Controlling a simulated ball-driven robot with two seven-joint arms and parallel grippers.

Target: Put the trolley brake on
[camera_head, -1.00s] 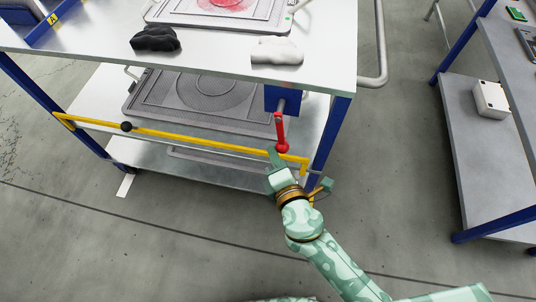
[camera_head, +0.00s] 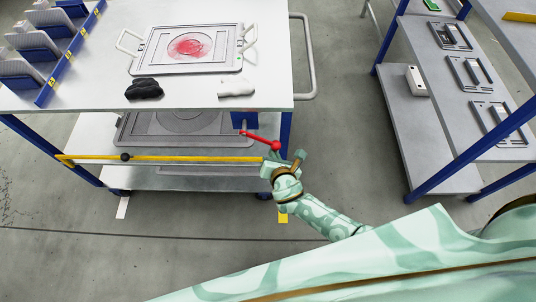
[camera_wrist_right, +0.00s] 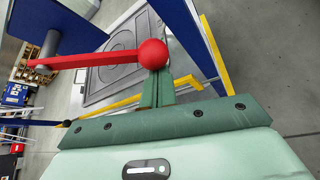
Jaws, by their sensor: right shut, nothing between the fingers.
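The trolley (camera_head: 200,92) has a white top and blue legs. A red lever (camera_head: 258,137) with a red ball end sits on a blue block (camera_head: 246,120) under the top, near the right front leg. The lever lies nearly level in the head view, its ball to the right and slightly lower. My right gripper (camera_head: 276,155) is at the ball, its fingers shut and empty. In the right wrist view, the closed fingertips (camera_wrist_right: 157,88) are right behind the red ball (camera_wrist_right: 152,54), seemingly touching it. My left gripper is out of view.
A yellow bar (camera_head: 190,158) with a black knob crosses the trolley's front beside my right gripper. A blue-legged rack (camera_head: 425,130) stands right, with bare floor between.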

